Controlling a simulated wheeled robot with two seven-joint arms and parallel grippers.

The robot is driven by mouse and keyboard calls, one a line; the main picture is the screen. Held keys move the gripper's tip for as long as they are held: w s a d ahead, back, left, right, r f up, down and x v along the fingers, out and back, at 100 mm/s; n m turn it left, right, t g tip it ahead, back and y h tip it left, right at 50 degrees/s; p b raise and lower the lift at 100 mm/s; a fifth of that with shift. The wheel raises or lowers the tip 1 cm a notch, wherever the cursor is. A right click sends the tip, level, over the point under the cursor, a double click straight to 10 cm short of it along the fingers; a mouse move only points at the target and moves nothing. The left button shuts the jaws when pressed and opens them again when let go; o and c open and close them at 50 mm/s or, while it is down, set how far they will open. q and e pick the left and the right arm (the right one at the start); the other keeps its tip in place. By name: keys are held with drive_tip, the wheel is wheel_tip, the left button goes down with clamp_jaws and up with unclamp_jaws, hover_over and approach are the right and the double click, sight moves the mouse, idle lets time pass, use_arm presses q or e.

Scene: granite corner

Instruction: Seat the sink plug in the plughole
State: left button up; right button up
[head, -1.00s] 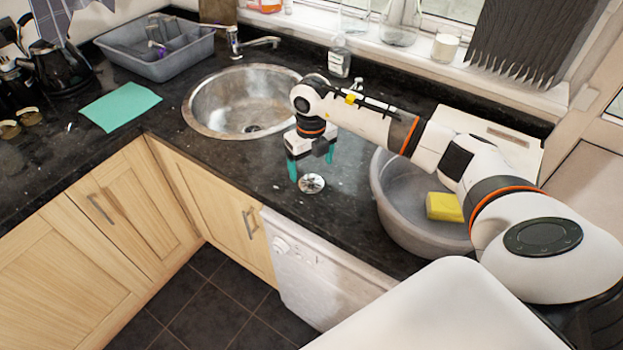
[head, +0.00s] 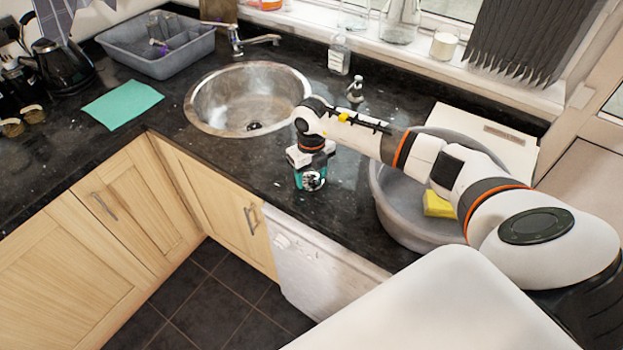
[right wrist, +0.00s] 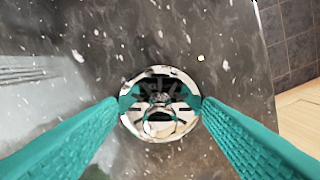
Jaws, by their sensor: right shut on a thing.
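The sink plug (right wrist: 160,130) is a round shiny metal disc with a raised centre, on or just above the black speckled worktop. My right gripper (head: 311,180) points down over it in the head view. In the right wrist view the teal fingers (right wrist: 161,103) are shut on the plug from both sides. In the head view the plug (head: 312,182) is partly hidden by the fingers. The round steel sink (head: 212,100) lies to the left and behind, with the dark plughole (head: 254,125) in its bottom. My left gripper is not in view.
A grey basin (head: 388,210) with a yellow sponge (head: 438,204) stands right of my gripper. A tap (head: 250,40), a small dispenser (head: 355,90) and a soap bottle (head: 339,55) stand behind. The worktop's front edge is close. A teal cloth (head: 122,104) lies left of the sink.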

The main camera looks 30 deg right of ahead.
sight(311, 174)
drive_tip(key=shift+r, duration=0.1)
drive_tip(key=shift+d+r, duration=0.1)
drive_tip(key=shift+r, duration=0.3)
wheel_tip(311, 174, up, 8)
drive_tip(key=b, duration=0.3)
drive_tip(key=shift+r, duration=0.55)
